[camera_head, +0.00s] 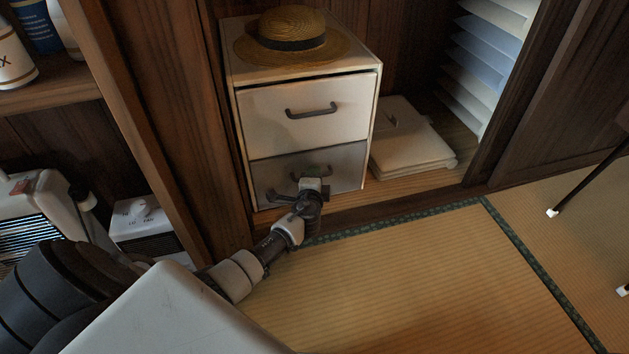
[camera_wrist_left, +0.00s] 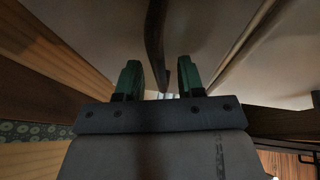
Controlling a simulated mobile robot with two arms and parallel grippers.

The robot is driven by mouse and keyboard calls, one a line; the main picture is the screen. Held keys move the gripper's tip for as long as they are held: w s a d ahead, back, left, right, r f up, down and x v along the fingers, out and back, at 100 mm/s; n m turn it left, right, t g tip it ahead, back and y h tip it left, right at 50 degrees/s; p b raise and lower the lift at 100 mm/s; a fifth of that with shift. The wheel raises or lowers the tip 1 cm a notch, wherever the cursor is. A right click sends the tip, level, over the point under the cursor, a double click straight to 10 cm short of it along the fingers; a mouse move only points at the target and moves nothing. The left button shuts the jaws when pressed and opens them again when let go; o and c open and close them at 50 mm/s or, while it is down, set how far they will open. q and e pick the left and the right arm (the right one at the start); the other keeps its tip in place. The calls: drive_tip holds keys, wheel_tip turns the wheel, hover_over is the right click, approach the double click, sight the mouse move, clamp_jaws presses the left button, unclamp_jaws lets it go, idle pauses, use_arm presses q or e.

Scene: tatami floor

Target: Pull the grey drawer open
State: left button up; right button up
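The grey drawer (camera_head: 345,168) is the lower drawer of a small white cabinet (camera_head: 240,120). Its front looks flush with the cabinet, so it appears closed. Its dark handle (camera_head: 302,172) is partly covered by my left gripper (camera_head: 312,184), which is right in front of the drawer. In the left wrist view the two green fingertips of my left gripper (camera_wrist_left: 160,78) are apart. A dark bar (camera_wrist_left: 155,40), likely the handle, runs in the gap ahead of them; contact cannot be told. My right gripper is in neither view.
A white upper drawer (camera_head: 345,105) with a dark handle is closed above. A straw hat (camera_head: 292,28) lies on the cabinet. Folded cream items (camera_head: 412,145) lie to its right. A wooden post (camera_head: 150,110) stands to its left. The tatami floor (camera_head: 420,270) in front is clear.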

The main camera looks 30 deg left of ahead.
use_arm(q)
drive_tip(key=shift+c, duration=0.5)
clamp_jaws()
drive_tip(key=shift+s+d, duration=0.1)
